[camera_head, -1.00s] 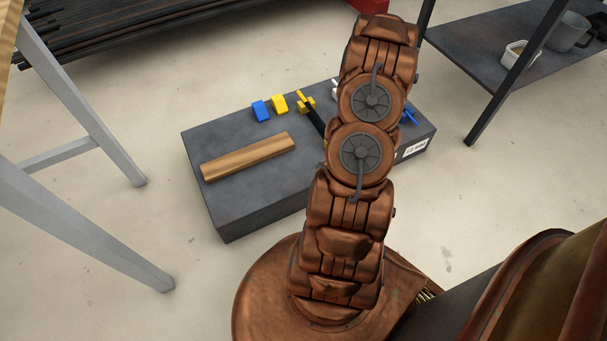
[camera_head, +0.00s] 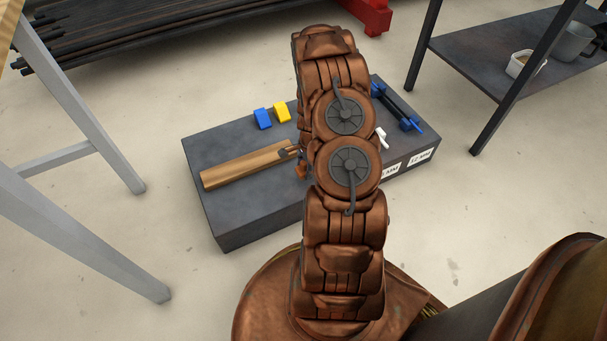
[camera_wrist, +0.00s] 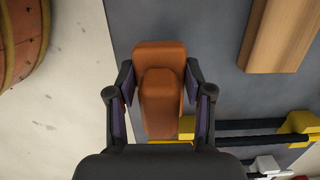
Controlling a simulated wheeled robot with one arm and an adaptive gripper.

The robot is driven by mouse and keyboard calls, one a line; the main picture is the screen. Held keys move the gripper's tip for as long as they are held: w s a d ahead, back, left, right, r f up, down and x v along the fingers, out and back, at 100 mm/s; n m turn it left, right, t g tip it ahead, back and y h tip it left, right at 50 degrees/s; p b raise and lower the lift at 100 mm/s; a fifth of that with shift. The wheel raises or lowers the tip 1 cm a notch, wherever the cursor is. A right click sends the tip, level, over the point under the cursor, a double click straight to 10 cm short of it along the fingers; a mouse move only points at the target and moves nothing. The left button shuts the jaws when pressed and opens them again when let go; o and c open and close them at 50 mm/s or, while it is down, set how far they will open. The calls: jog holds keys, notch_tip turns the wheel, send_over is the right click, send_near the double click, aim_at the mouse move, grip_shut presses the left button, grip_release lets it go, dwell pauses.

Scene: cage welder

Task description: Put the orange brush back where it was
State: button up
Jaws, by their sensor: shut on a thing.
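The orange brush (camera_wrist: 160,60) sits between the two fingers of my gripper (camera_wrist: 160,88) in the wrist view, and the gripper is shut on it. The brush is over the dark grey block-shaped platform (camera_wrist: 215,75), near its edge. I cannot tell whether it touches the surface. In the head view, a small orange part of the brush (camera_head: 301,170) shows beside my arm, near the right end of a wooden block (camera_head: 245,164). My arm hides most of the gripper there.
A yellow clamp (camera_wrist: 300,124) lies close to my gripper. A grey stand leg (camera_head: 80,105) is at left, a shelf (camera_head: 475,60) at right.

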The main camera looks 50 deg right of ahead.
aim_at(304, 173)
jog(key=shift+w+f, duration=0.25)
jog(key=shift+w, duration=0.1)
notch_tip(304, 173, down, 3)
jog(key=shift+a+f+b, duration=0.1)
jog(key=shift+b, duration=0.75)
jog(key=o, duration=1.2)
jog(key=shift+s, duration=0.1)
